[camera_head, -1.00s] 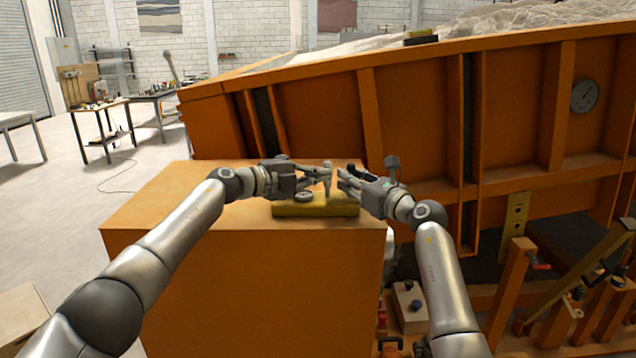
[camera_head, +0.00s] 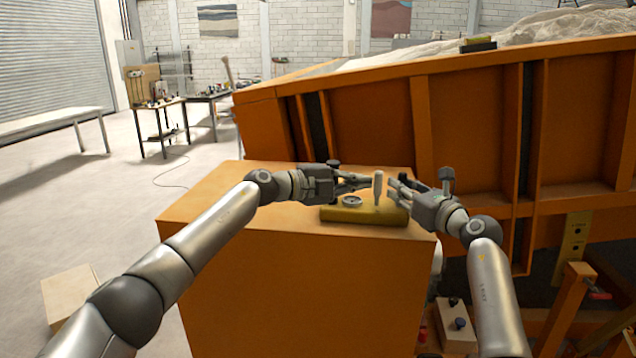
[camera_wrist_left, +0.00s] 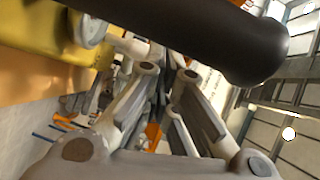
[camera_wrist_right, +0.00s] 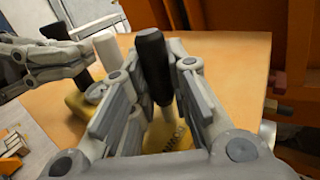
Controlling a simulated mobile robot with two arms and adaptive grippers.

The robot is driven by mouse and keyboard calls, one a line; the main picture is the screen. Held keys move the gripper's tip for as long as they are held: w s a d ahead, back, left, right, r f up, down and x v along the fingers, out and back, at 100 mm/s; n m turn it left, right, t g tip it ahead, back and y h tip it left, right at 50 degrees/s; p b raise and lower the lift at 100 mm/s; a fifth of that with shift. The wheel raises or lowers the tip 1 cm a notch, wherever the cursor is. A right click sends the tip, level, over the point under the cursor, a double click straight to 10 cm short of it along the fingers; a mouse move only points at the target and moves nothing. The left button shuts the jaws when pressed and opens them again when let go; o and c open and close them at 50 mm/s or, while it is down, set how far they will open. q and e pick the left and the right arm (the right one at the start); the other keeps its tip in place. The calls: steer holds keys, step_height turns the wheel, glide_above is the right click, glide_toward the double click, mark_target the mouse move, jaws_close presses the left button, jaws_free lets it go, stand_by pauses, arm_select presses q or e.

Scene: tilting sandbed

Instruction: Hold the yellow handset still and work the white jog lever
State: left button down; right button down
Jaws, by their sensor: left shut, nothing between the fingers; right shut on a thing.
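The yellow handset (camera_head: 345,215) lies on top of the orange box, with a round grey dial on it. The white jog lever (camera_head: 377,188) stands nearly upright from it; its pale top also shows in the right wrist view (camera_wrist_right: 106,47). My left gripper (camera_head: 368,181) is shut and empty, its fingertips close beside the lever's left side; I cannot tell whether they touch. My right gripper (camera_head: 394,187) is to the right of the lever. In the right wrist view its fingers are shut on a black-topped post (camera_wrist_right: 153,65) that rises from the handset.
The orange box top (camera_head: 235,190) is clear left of the handset. The orange wall of the tilted sandbed (camera_head: 375,125) rises just behind. A pale control box (camera_head: 455,325) with knobs is at lower right. A dark cylinder (camera_wrist_left: 190,40) crosses the left wrist view.

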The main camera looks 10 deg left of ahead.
arm_select(q)
steer(key=v, duration=1.1)
steer(key=shift+r, duration=0.2)
arm_select(e)
steer(key=shift+f, duration=0.1)
arm_select(q)
steer(key=shift+w, duration=0.1)
arm_select(e)
steer(key=c, duration=1.3)
jaws_free()
